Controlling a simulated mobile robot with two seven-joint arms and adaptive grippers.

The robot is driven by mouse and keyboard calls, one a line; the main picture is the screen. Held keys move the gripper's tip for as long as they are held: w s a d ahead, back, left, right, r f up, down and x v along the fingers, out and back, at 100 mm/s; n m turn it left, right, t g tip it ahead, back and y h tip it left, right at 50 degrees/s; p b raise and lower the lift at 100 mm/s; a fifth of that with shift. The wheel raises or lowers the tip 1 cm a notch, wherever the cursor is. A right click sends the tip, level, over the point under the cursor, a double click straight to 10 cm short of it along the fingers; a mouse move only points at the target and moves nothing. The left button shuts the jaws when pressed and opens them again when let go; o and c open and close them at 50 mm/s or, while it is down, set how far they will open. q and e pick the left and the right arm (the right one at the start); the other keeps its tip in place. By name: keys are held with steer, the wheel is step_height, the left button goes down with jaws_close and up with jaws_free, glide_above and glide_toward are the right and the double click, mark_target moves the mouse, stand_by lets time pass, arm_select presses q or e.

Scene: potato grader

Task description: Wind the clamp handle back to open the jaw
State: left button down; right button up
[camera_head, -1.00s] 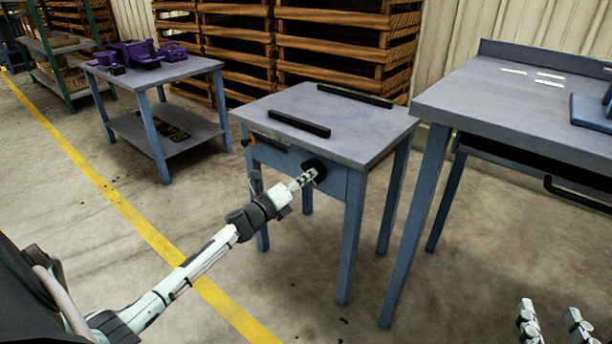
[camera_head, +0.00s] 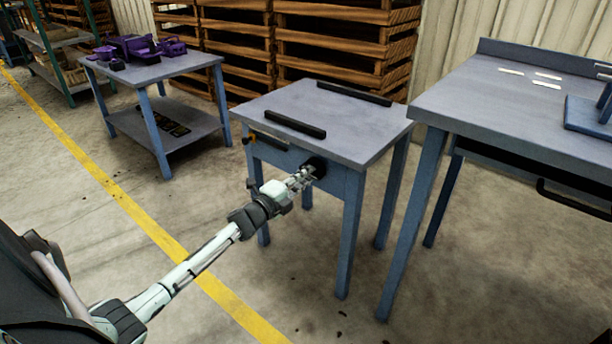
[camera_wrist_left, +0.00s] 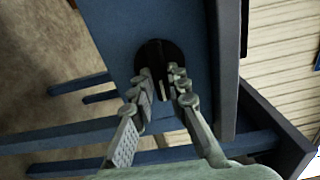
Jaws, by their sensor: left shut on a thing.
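The clamp table (camera_head: 290,105) is a blue stand with a grey top. Two dark jaw bars lie on it, the near bar (camera_head: 295,124) and the far bar (camera_head: 354,94), with a wide gap between them. The clamp handle (camera_head: 317,167) is a round black piece on the table's front face; it also shows in the left wrist view (camera_wrist_left: 151,54). My left gripper (camera_head: 307,173) is at the handle, shut on a part between its fingers (camera_wrist_left: 168,82). The fingers hide much of that part. My right gripper is not in view.
A larger grey workbench (camera_head: 490,95) stands close on the right. A small table (camera_head: 190,67) with purple parts stands at the back left. Wooden pallets (camera_head: 330,45) are stacked behind. The floor in front of the clamp table is open.

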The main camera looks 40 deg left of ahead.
arm_select(q)
steer(key=shift+d, duration=0.1)
stand_by(0.3)
steer(key=c, duration=1.5)
jaws_free()
steer(key=shift+s, duration=0.1)
steer(key=s, duration=0.8)
steer(key=s+a, duration=0.1)
steer(key=s, duration=0.2)
steer(key=shift+s, duration=0.4)
